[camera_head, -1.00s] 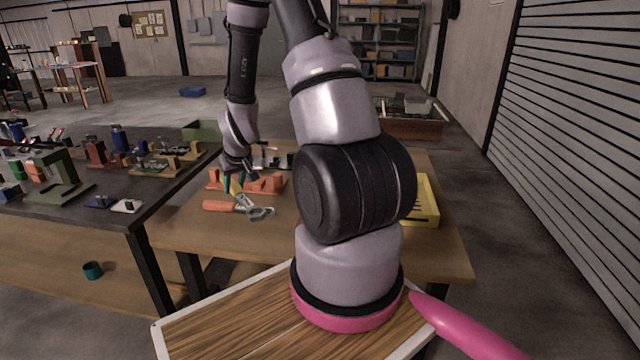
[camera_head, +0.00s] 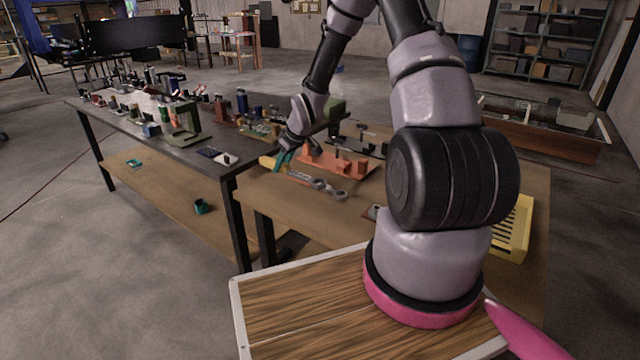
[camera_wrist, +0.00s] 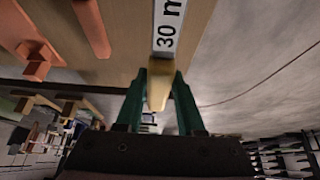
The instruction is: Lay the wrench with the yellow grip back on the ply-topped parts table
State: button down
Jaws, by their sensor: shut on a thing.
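The wrench with the yellow grip (camera_head: 267,162) is held over the far-left part of the ply-topped parts table (camera_head: 300,213). My gripper (camera_head: 284,160) is shut on that grip. The wrist view shows the yellow grip (camera_wrist: 160,82) between the two green fingers of my gripper (camera_wrist: 159,100). The wrench's pale shank, marked "30", runs away from the fingers. I cannot tell whether the wrench touches the ply. A wrench with an orange grip (camera_head: 295,177) lies close beside it on the table, its handle (camera_wrist: 91,25) also in the wrist view.
An orange fixture (camera_head: 335,160) stands just behind the wrenches. A yellow slotted tray (camera_head: 513,232) is at the table's right. A dark-topped bench (camera_head: 170,133) with several parts adjoins on the left. The ply's front-left area is bare.

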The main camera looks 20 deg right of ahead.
send_near(281, 197)
jog(key=x, duration=0.5)
jog(key=shift+w+a, duration=0.15)
jog(key=shift+w, duration=0.15)
jog(key=shift+f, duration=0.1)
jog(key=shift+f, duration=0.5)
jog(key=c, duration=0.5)
grip_release()
